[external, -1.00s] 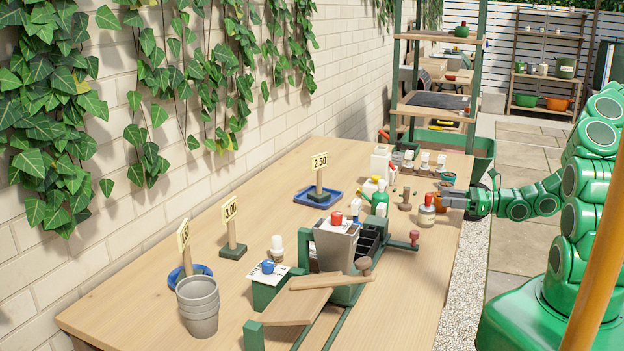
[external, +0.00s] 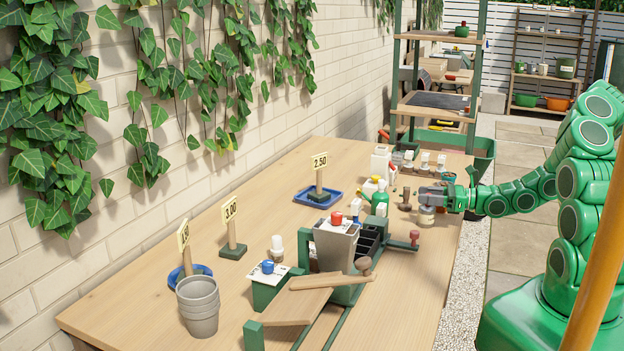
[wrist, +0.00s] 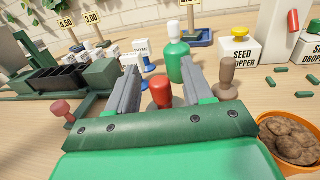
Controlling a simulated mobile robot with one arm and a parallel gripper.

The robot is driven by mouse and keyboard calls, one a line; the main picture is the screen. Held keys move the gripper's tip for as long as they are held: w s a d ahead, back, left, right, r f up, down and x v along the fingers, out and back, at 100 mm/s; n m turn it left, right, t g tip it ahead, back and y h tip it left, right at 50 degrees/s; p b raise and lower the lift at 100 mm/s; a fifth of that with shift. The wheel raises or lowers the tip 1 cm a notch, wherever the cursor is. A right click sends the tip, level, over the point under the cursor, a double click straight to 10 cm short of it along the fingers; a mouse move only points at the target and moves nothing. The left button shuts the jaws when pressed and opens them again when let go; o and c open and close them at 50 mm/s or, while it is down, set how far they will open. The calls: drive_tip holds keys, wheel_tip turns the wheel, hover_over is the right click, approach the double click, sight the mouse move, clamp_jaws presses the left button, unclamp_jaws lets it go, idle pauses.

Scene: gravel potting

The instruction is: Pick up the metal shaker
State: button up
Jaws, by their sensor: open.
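In the wrist view my gripper (wrist: 161,76) is open, with one finger on each side of the jar's red top (wrist: 160,94). The jar's lower body is hidden there behind my gripper. I cannot tell whether the fingers touch it.
A green bottle (wrist: 178,62) and a brown wooden tool (wrist: 226,80) stand close beyond the fingers. A terracotta bowl (wrist: 270,128) is on the right. A green rack (wrist: 100,75) with a red knob (wrist: 62,108) is on the left. Small green pieces lie on the table.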

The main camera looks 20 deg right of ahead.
clamp_jaws()
drive_tip(key=shift+r, duration=0.1)
idle(0.4)
drive_tip(key=shift+r, duration=4.95)
